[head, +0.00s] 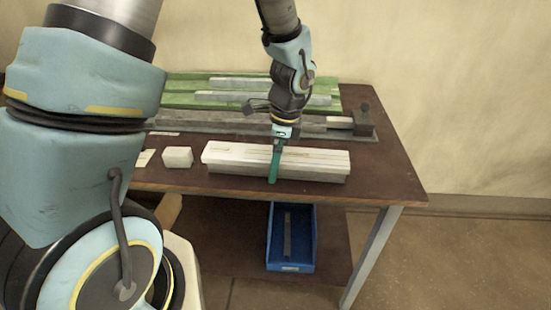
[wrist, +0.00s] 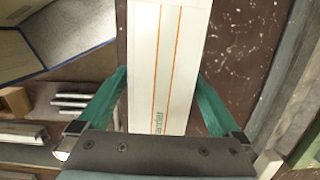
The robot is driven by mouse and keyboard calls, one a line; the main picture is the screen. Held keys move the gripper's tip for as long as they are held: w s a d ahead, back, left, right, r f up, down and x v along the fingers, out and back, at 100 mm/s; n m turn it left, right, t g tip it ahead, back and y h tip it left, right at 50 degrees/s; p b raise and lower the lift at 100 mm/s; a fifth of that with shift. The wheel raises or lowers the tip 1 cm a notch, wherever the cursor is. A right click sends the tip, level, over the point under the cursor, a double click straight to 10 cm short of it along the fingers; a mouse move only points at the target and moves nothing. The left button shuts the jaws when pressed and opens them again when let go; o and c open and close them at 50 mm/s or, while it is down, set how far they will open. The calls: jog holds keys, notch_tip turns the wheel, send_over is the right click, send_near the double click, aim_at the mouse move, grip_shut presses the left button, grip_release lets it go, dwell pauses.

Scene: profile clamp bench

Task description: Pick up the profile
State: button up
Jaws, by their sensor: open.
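A long pale bar (head: 320,165), which I take to be the profile, lies along the front of the brown bench (head: 400,190). Its white top carries thin orange lines and some print; its front side is grey. In the wrist view the open green fingers (wrist: 161,75) stand on either side of the profile (wrist: 172,50), with a gap beside the right finger. Contact at the left finger cannot be told. In the head view one finger shows in front of the profile; the other is hidden.
Behind lie a long grey clamp rail (head: 230,122) with a dark end block (head: 364,118) and a green rack (head: 180,100) with grey bars. A small white block (head: 178,157) stands left of the profile. A blue bin (head: 292,255) with a bar sits below.

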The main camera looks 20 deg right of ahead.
jog(key=shift+f, duration=0.3)
jog(key=shift+c, duration=0.2)
grip_shut()
dwell(0.4)
